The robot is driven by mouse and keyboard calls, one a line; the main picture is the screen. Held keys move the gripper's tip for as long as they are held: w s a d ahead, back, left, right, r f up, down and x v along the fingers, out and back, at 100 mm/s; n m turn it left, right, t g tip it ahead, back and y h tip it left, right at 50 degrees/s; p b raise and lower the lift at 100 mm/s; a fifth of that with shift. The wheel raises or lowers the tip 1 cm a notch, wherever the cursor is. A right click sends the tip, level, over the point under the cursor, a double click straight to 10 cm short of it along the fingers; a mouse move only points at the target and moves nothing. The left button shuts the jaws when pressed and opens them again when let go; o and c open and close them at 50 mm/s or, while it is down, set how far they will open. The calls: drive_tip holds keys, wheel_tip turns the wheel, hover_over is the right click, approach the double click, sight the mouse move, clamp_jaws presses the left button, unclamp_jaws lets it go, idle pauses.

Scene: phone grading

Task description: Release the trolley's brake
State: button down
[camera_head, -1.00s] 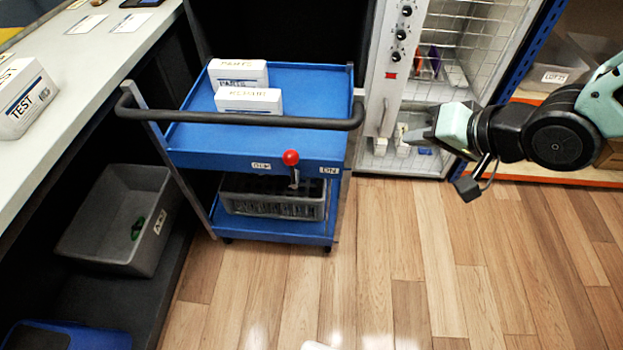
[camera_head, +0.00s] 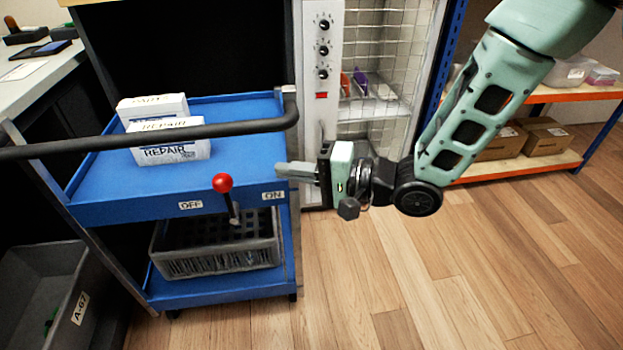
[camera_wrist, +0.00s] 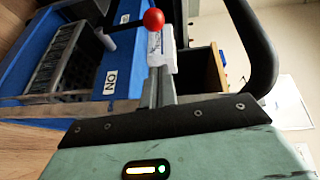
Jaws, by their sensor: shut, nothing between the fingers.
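The blue trolley (camera_head: 110,205) stands at the left of the head view. Its brake lever has a red ball knob (camera_head: 222,183) on a short dark stem at the front edge of the upper shelf. The knob shows between the OFF label (camera_head: 190,204) and the ON label (camera_head: 272,195), a little nearer OFF. My gripper (camera_head: 282,170) is shut and empty, pointing left, just right of the knob above the ON side.
The black push handle (camera_head: 150,140) crosses above the shelf, in front of the white REPAIR box (camera_head: 175,155). A grey crate (camera_head: 215,262) sits on the lower shelf. A wire-fronted cabinet (camera_head: 322,60) stands behind my gripper. The wooden floor at right is clear.

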sight(218, 177)
drive_tip(key=s+a+b, duration=0.1)
drive_tip(key=a+b, duration=0.1)
drive_tip(key=a, duration=0.4)
drive_tip(key=shift+s+a+f, duration=0.25)
drive_tip(key=shift+a+f, duration=0.1)
drive_tip(key=shift+r, duration=0.1)
drive_tip(key=shift+n+h, duration=0.3)
drive_tip(key=shift+h, duration=0.3)
drive_tip(key=a+p, duration=0.1)
drive_tip(key=p, duration=0.1)
drive_tip(key=a+p, duration=0.2)
drive_tip(key=p, duration=0.1)
drive_tip(key=s+a+r+p, duration=0.1)
drive_tip(key=a+p, duration=0.1)
drive_tip(key=shift+s+a+r+p, duration=0.1)
drive_tip(key=shift+a+p, duration=0.1)
drive_tip(key=shift+p, duration=0.2)
drive_tip(key=shift+s+a+h+p, duration=0.15)
drive_tip(key=shift+a+h+p, duration=0.25)
drive_tip(key=shift+p, duration=0.05)
drive_tip(key=shift+a+f, duration=0.2)
